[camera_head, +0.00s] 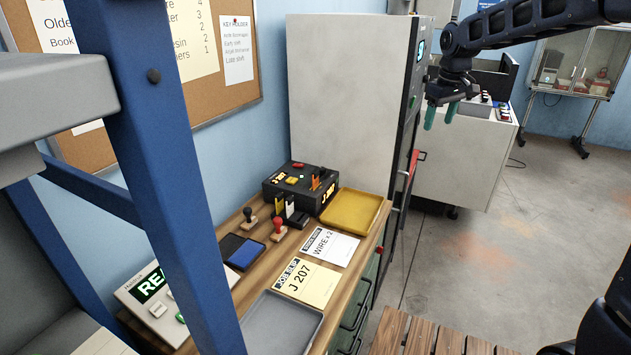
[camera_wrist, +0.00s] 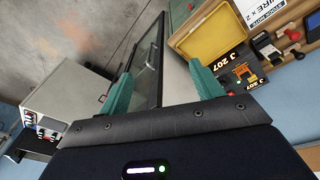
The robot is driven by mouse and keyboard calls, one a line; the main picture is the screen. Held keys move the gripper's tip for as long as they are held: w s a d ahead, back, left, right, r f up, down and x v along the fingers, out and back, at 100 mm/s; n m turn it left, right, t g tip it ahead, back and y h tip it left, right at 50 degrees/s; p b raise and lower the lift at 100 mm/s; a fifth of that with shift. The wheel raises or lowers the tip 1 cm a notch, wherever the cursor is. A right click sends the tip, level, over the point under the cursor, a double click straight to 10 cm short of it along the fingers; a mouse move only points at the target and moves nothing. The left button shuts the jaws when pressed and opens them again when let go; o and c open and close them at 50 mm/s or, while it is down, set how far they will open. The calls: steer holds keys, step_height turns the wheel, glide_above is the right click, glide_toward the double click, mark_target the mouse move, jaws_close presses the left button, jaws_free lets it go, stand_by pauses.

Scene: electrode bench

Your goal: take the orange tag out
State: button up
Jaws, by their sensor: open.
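A small orange tag (camera_head: 316,184) stands upright in the top of a black box (camera_head: 282,194) at the back of the wooden bench. The box shows lit "J 207" lettering and also appears in the wrist view (camera_wrist: 231,82), at right, with orange on it. A small black holder (camera_head: 297,218) with pale and yellowish tags stands in front of the box. My gripper (camera_head: 440,115) is high up, to the right of the bench and well apart from the box. Its teal fingers are spread with nothing between them, as the wrist view (camera_wrist: 163,84) shows.
A yellow tray (camera_head: 352,210) lies right of the box, and a grey tray (camera_head: 282,322) at the front. Stamps, an ink pad (camera_head: 241,252) and paper cards (camera_head: 306,284) share the bench. A tall grey cabinet (camera_head: 345,100) stands behind. A blue post (camera_head: 160,170) crosses the left foreground.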

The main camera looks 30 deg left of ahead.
steer(key=a+f+n+g, duration=0.1)
steer(key=a+f+n, duration=0.15)
steer(key=a, duration=0.65)
steer(key=a+f+n, duration=0.1)
steer(key=a+f, duration=0.3)
steer(key=a, duration=0.6)
steer(key=n, duration=0.4)
glide_above(315, 171)
steer(key=shift+g+h, duration=0.3)
steer(key=shift+h, duration=0.1)
step_height(315, 171, down, 8)
steer(key=shift+f, duration=0.1)
steer(key=shift+a+f, duration=0.1)
steer(key=f, duration=1)
steer(key=shift+d+f, duration=0.2)
steer(key=shift+f, duration=0.05)
steer(key=c, duration=1.1)
steer(key=shift+r, duration=0.1)
step_height(315, 171, up, 20)
steer(key=shift+f, duration=0.1)
